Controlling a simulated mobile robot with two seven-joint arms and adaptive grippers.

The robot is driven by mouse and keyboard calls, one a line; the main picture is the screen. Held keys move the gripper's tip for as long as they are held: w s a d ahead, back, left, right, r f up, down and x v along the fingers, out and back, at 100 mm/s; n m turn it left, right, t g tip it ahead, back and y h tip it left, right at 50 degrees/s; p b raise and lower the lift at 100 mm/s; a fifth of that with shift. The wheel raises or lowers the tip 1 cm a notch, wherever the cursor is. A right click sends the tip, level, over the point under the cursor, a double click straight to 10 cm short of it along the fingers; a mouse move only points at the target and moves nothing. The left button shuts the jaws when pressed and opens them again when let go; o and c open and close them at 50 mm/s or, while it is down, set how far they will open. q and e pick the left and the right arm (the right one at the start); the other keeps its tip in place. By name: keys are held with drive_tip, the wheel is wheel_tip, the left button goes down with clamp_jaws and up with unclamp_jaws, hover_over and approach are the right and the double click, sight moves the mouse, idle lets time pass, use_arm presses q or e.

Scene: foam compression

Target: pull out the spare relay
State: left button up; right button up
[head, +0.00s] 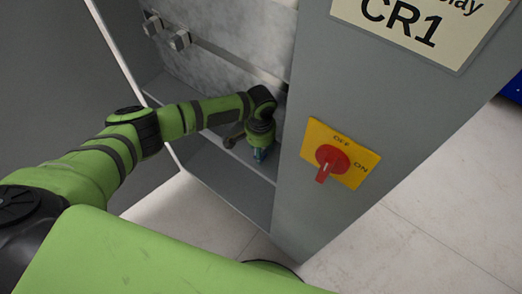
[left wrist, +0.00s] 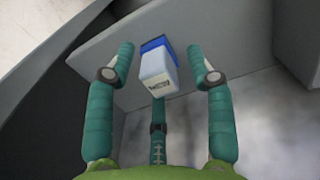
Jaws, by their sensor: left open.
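The spare relay (left wrist: 157,70) shows in the left wrist view as a small whitish block with dark print and a blue base at its far end. It sits against a grey surface of the cabinet. My left gripper (left wrist: 165,62) is open, with two teal fingers on either side of the relay and a third below it. Gaps show between the side fingers and the relay. In the head view my left gripper (head: 261,152) is low inside the cabinet, and the relay cannot be told apart there. My right gripper is not in view.
The cabinet's grey front panel (head: 340,95) stands right of my left arm, with a red rotary switch (head: 331,160) on a yellow plate and a CR1 sign (head: 415,25). Small grey fittings (head: 179,40) stick out of the back plate. The cabinet's lower ledge (head: 215,165) lies below my arm.

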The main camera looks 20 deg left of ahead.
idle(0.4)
use_arm(q)
clamp_jaws()
drive_tip(key=shift+r, duration=0.1)
drive_tip(key=shift+r+p, duration=0.1)
drive_tip(key=shift+p, duration=0.25)
drive_tip(key=shift+w+a+r+p, duration=0.1)
drive_tip(key=shift+w+r+p, duration=0.1)
drive_tip(key=shift+r+p, duration=0.35)
drive_tip(key=shift+s+r+p, duration=0.2)
drive_tip(key=shift+r+p, duration=0.25)
drive_tip(key=shift+p, duration=0.05)
drive_tip(key=shift+r+p, duration=0.6)
drive_tip(key=shift+p, duration=0.05)
drive_tip(key=shift+r+p, duration=1.25)
drive_tip(key=shift+p, duration=0.05)
